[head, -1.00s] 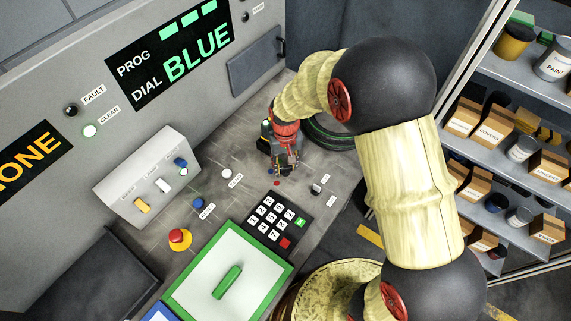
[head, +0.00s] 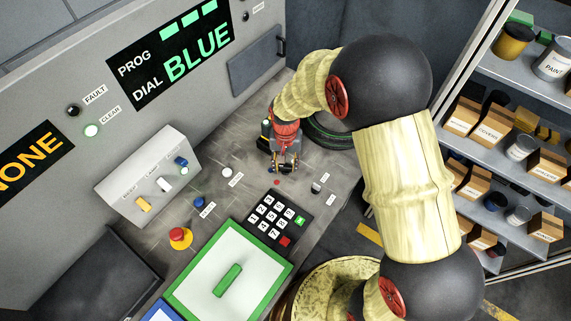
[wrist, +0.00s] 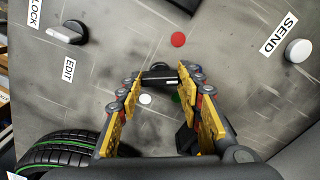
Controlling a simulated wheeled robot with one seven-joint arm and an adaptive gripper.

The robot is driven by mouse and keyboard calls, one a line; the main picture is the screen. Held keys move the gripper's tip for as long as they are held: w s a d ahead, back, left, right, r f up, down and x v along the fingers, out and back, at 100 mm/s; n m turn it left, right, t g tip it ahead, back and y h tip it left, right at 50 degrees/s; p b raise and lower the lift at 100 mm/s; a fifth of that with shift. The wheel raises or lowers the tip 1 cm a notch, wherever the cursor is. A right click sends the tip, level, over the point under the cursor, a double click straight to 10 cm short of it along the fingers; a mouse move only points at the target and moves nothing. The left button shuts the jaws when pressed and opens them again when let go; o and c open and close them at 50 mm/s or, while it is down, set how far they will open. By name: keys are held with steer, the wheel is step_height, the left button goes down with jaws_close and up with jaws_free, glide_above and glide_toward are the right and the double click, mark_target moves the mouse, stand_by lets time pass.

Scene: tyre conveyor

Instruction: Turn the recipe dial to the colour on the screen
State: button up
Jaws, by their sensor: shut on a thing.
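The recipe dial's dark bar-shaped knob (wrist: 157,76) sits between my fingertips in the wrist view. My gripper (wrist: 160,80) is shut on it; it also shows low over the console in the head view (head: 285,168). The knob lies roughly crosswise, with a small pale mark near its right end. Around it are a red dot (wrist: 178,39), a white dot (wrist: 146,99) and a partly covered green dot (wrist: 177,97). No blue dot is clear in the wrist view. The screen (head: 170,55) reads PROG, DIAL and BLUE in green and white.
A LOCK/EDIT switch (wrist: 68,32) and a white SEND button (wrist: 298,50) flank the dial. A keypad (head: 273,221), red stop button (head: 180,238) and green-framed panel (head: 205,292) are nearer. A tyre (head: 330,130) lies behind my gripper. Shelves (head: 520,150) stand right.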

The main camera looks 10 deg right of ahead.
mark_target(285, 166)
steer(key=o, duration=1)
steer(key=shift+o, duration=0.8)
step_height(285, 166, up, 12)
